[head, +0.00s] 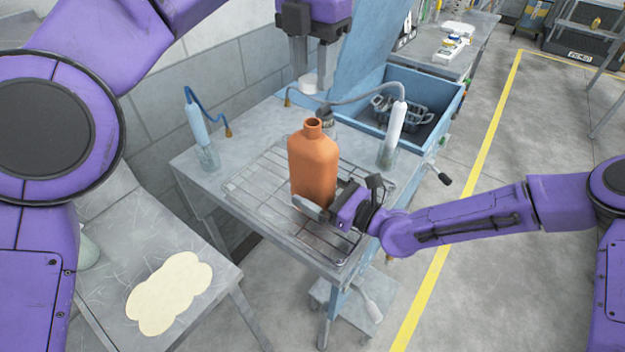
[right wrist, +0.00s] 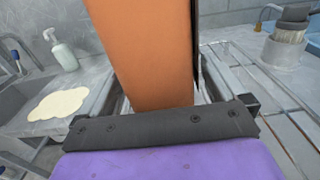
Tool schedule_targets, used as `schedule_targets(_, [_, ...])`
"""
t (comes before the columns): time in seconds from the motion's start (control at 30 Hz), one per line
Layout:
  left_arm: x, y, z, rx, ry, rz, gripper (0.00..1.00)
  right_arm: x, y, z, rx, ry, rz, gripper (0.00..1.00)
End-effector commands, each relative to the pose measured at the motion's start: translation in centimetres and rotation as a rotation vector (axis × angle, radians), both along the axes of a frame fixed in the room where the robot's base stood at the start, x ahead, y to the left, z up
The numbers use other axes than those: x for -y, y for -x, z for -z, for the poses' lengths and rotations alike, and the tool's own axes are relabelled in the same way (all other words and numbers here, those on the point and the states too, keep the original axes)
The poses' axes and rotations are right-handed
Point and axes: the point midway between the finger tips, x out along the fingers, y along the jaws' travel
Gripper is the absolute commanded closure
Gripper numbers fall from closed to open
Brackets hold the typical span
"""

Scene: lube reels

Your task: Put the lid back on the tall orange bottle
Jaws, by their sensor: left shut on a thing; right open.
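The tall orange bottle (head: 314,165) stands upright on the wire rack of the workbench, its neck bare and open at the top. It fills the middle of the right wrist view (right wrist: 148,50). My left gripper (head: 311,80) is above and behind the bottle, shut on a small pale round thing (head: 307,85) that looks like the lid. It is apart from the bottle's neck. My right gripper (head: 327,200) is open at the bottle's lower part, with one finger in front of it; whether it touches the bottle cannot be told.
Two bent-tube bottles, one left (head: 200,135) and one right (head: 394,135), stand on the bench. A small dark-topped container (head: 325,117) stands behind the orange bottle. A blue bin (head: 432,92) is at the back right. A pale puddle shape (head: 168,292) lies on the lower-left table.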

Motion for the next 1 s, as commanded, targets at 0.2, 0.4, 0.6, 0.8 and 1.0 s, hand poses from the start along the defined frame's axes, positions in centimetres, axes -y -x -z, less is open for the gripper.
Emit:
schedule_targets(0.2, [0.0, 0.0, 0.0, 0.0, 0.0, 0.0, 0.88, 0.0, 0.0, 0.0, 0.0, 0.0, 0.0, 0.18])
schedule_targets(0.4, [0.0, 0.0, 0.0, 0.0, 0.0, 0.0, 0.88, 0.0, 0.0, 0.0, 0.001, -0.001, 0.0, 0.81])
schedule_targets(0.6, [0.0, -0.1, 2.0, -0.004, 0.0, 0.002, 0.88, 0.0, 0.0, -0.1, 0.001, 0.0, 0.0, 0.81])
schedule_targets(0.8, [0.2, -0.3, 4.6, 0.0, 0.002, 0.002, 0.88, 0.0, 0.0, -0.1, 0.002, -0.001, 0.0, 0.81])
schedule_targets(1.0, [0.3, -0.4, 5.0, 0.002, 0.003, 0.0, 0.88, 0.0, 0.0, -0.1, 0.002, -0.001, 0.0, 0.81])
